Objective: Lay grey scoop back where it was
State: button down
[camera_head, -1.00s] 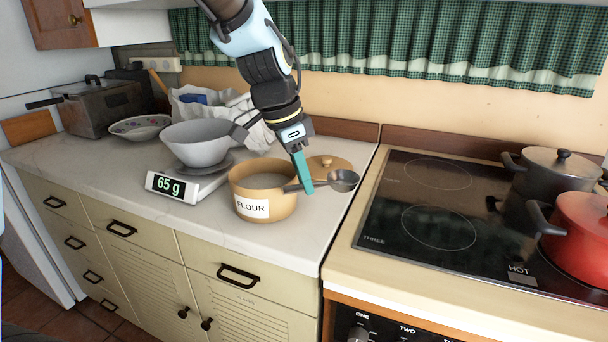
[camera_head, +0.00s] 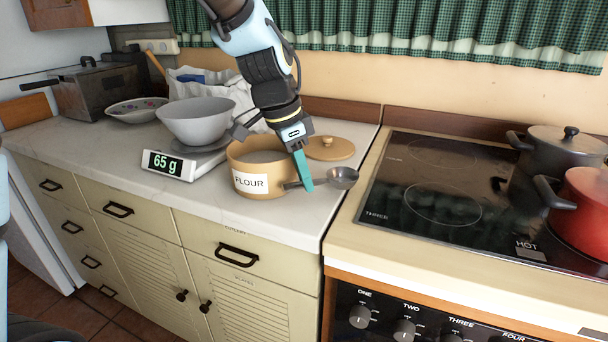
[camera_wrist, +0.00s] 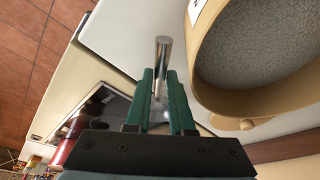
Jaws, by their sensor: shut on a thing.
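The grey scoop (camera_head: 342,178) is in my gripper (camera_head: 305,178), just right of the flour tub. My gripper's teal fingers are shut on its handle, and the bowl end points right in the head view. In the wrist view the scoop's metal handle (camera_wrist: 163,58) stands out between the fingers (camera_wrist: 160,100). The tan tub labelled FLOUR (camera_head: 236,174) stands open on the counter, and flour (camera_wrist: 255,40) shows inside it. I cannot tell for sure whether the scoop touches the counter.
A tan lid (camera_head: 330,148) lies behind the scoop. A scale reading 65 g (camera_head: 168,165) with a grey bowl (camera_head: 195,122) stands left of the tub. The hob (camera_head: 430,185) with a red pot (camera_head: 585,203) is at right. Bare counter (camera_head: 285,225) lies in front.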

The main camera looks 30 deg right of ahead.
jog(key=shift+f+b, duration=0.45)
jog(key=shift+f, duration=0.25)
jog(key=shift+c, duration=2)
grip_release()
jog(key=shift+r, duration=0.15)
jog(key=shift+r+p, duration=3.7)
jog(key=shift+r, duration=0.75)
